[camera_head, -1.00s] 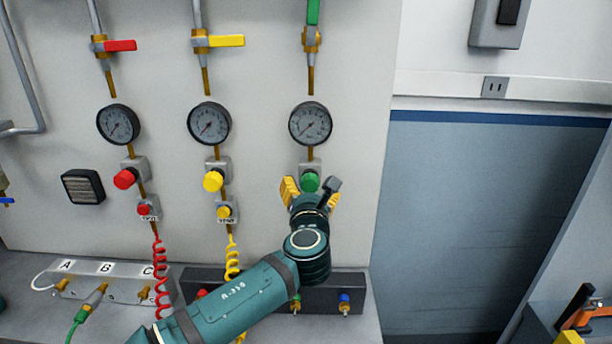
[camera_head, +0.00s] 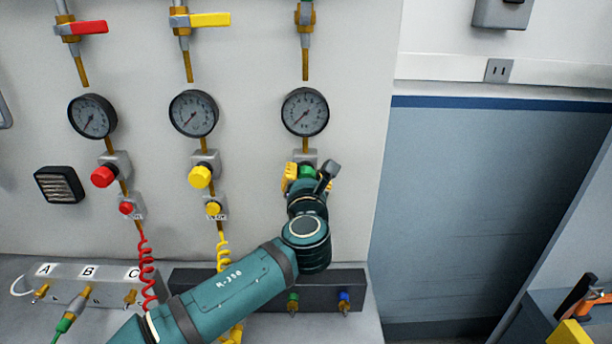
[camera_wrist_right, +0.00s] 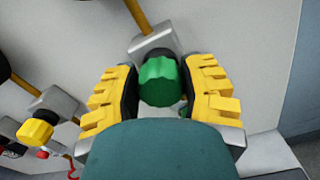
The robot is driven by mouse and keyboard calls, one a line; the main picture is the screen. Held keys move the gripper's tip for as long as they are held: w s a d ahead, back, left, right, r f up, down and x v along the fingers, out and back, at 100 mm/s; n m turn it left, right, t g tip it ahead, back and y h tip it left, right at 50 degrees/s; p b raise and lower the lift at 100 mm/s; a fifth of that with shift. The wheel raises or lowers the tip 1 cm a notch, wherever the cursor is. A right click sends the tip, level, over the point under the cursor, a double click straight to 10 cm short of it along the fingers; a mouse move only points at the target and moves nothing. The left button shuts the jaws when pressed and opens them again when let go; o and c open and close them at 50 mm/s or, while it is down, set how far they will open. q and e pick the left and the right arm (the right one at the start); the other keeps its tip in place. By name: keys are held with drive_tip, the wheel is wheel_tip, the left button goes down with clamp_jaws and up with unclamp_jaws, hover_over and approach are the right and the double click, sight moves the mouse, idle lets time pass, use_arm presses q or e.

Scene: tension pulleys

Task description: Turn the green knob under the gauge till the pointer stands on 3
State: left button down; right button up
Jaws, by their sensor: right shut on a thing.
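The green knob (camera_head: 307,172) sits on a grey block under the right-hand gauge (camera_head: 305,112). The gauge's pointer leans to the lower left; its numerals are too small to read. My right gripper (camera_head: 306,175) is at the knob, its yellow fingers on either side. In the right wrist view the green knob (camera_wrist_right: 159,82) stands between the black pads of the right gripper (camera_wrist_right: 160,85), which is shut on it. My left gripper is not in view.
To the left are a yellow knob (camera_head: 201,176) and a red knob (camera_head: 104,176), each under its own gauge. A dark manifold bar (camera_head: 330,290) lies below my right arm. A blue-grey panel (camera_head: 470,200) is to the right.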

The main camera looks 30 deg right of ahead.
drive_tip(key=shift+c, duration=1.1)
drive_tip(key=shift+r+m, duration=0.1)
drive_tip(key=shift+m, duration=0.3)
drive_tip(key=m+p, duration=0.2)
drive_tip(key=m, duration=0.1)
drive_tip(key=shift+m, duration=0.4)
drive_tip(key=m+p, duration=0.1)
drive_tip(key=m, duration=0.4)
drive_tip(key=shift+d+p, duration=0.1)
drive_tip(key=shift+p, duration=0.2)
drive_tip(key=shift+f+m+p, duration=0.2)
drive_tip(key=shift+m+p, duration=0.35)
drive_tip(key=shift+m, duration=1.95)
drive_tip(key=o, duration=1.2)
